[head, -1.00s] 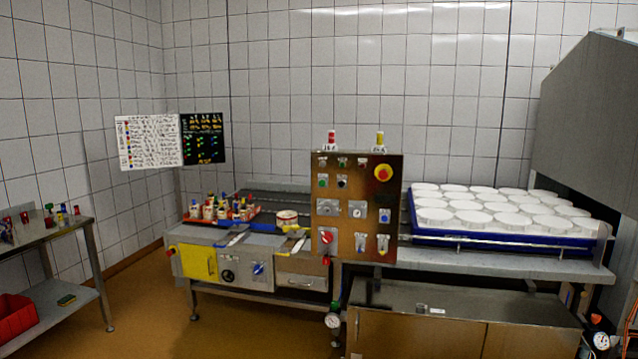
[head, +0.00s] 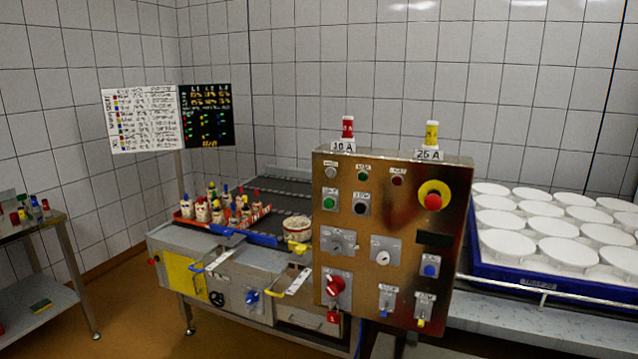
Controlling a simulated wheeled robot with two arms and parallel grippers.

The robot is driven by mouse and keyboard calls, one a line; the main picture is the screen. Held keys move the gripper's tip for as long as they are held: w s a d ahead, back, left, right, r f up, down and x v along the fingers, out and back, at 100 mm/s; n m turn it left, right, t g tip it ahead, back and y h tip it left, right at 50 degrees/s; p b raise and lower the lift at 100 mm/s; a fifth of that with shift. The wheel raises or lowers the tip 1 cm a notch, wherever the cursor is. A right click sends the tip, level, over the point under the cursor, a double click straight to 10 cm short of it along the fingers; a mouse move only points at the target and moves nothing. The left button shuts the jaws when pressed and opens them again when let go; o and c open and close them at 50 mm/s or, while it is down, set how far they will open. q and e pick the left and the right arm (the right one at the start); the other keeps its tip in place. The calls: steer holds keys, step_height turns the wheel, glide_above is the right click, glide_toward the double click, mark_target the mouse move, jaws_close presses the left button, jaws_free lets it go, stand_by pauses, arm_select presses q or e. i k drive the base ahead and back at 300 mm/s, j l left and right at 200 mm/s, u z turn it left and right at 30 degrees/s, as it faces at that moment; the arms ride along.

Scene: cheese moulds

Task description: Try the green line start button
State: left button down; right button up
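The control panel (head: 376,270) is a brownish metal box standing upright in the middle of the view. A green round button (head: 330,202) sits at its upper left, with a black button (head: 361,205) to its right. A small green lamp or button (head: 363,175) is in the row above, between a pale one (head: 331,172) and a dark red one (head: 398,180). The labels are too small to read surely. Neither of my grippers is in view.
A red emergency-stop button on yellow (head: 433,200) is at the panel's upper right; a red rotary switch (head: 335,285) is lower left. A tray of bottles (head: 181,222) lies to the left, a blue tray of white moulds (head: 540,282) to the right. A side table (head: 45,233) stands far left.

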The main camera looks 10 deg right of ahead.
mark_target(328, 202)
steer(key=i+l+u, duration=0.25)
steer(key=i+l, duration=0.7)
